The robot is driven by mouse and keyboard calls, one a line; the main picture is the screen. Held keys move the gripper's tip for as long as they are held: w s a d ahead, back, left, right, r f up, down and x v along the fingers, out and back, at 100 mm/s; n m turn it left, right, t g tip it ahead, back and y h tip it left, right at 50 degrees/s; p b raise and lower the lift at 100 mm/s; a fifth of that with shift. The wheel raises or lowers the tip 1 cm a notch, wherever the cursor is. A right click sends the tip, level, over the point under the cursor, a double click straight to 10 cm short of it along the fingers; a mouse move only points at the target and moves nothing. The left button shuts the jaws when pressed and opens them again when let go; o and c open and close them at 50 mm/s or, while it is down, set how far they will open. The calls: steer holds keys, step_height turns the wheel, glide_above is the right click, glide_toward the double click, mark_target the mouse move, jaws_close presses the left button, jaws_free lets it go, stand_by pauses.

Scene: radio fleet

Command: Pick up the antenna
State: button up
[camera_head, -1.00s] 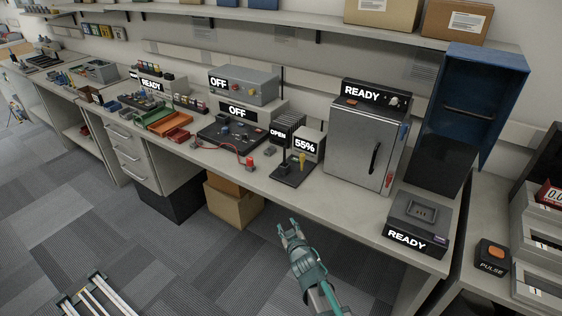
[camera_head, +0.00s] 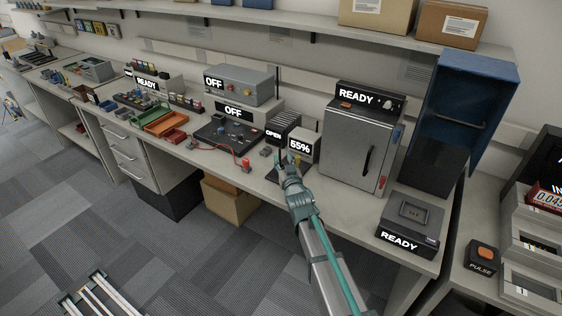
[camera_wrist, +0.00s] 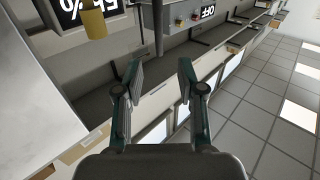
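My gripper (camera_head: 291,160) is over the front part of the bench, in front of the 55% box. In the wrist view my gripper (camera_wrist: 160,78) is open, with nothing between its fingers. A dark upright rod (camera_wrist: 158,28) is ahead of the gap between the fingers; it may be the antenna, but I cannot tell for sure. A yellow piece (camera_wrist: 93,22) is beside it, to the left in the wrist view. In the head view my gripper and arm hide much of the small black stand there.
The 55% box (camera_head: 303,146) and the READY oven (camera_head: 360,145) stand close to my gripper. A red cable (camera_head: 222,150) lies to the left. A READY box (camera_head: 411,222) is at the right front. The floor before the bench is mostly clear.

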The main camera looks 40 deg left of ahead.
mark_target(280, 151)
steer(key=p+x, duration=0.2)
steer(key=x, duration=0.4)
steer(key=shift+w+a+p, duration=0.2)
steer(key=shift+a+p, duration=0.05)
steer(key=shift+p, duration=0.15)
jaws_close()
